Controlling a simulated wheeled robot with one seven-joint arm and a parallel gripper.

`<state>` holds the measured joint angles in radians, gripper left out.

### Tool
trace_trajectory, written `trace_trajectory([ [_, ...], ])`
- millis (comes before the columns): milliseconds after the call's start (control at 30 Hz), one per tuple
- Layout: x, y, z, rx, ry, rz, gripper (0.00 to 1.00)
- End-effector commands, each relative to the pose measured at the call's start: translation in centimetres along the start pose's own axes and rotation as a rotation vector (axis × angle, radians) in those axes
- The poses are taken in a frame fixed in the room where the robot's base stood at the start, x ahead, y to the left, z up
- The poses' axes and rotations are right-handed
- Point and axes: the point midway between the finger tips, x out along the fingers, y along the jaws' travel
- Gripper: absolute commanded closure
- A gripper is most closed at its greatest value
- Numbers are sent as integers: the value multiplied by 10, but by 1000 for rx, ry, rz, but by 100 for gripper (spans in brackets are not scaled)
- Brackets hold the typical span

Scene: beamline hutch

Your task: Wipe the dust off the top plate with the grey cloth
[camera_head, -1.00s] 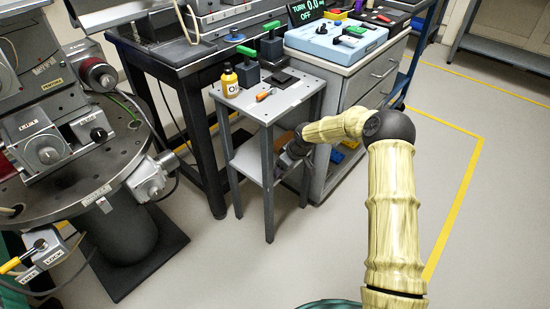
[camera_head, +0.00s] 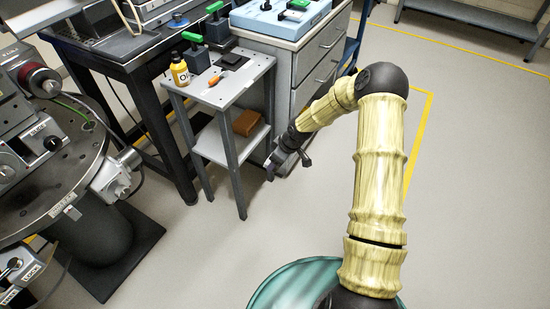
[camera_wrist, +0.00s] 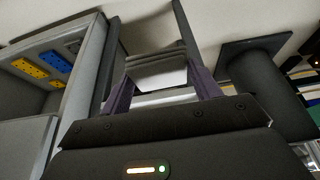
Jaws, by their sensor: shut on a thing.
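My gripper (camera_head: 272,168) is low, beside the right front leg of the small grey stand and apart from it. In the wrist view my gripper (camera_wrist: 161,82) has its two purplish fingers on either side of a grey, folded-looking piece (camera_wrist: 158,62), which appears to be the cloth. In the head view the held piece is too small and hidden to make out. The stand's perforated top plate (camera_head: 204,91) is above the gripper, to its upper left. I cannot make out dust on it at this size.
A brown block (camera_head: 246,122) lies on the lower shelf. A drawer cabinet (camera_head: 315,60) stands behind right. Floor at right is clear.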

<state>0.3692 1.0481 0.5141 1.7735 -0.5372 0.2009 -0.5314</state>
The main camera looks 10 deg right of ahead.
Motion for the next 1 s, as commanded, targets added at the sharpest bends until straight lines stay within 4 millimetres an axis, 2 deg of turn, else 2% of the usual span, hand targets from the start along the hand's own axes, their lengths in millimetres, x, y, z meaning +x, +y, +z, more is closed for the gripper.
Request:
trace_trajectory([
  [133,0,0,0,0,0,0,62],
  [167,0,0,0,0,0,0,40],
  [233,0,0,0,0,0,0,53],
  [267,0,0,0,0,0,0,56],
  [567,-7,-13,0,66,-3,29,56],
  [767,-26,-31,10,262,-2,112,56],
  [1000,-61,-38,38,575,-1,242,56],
])
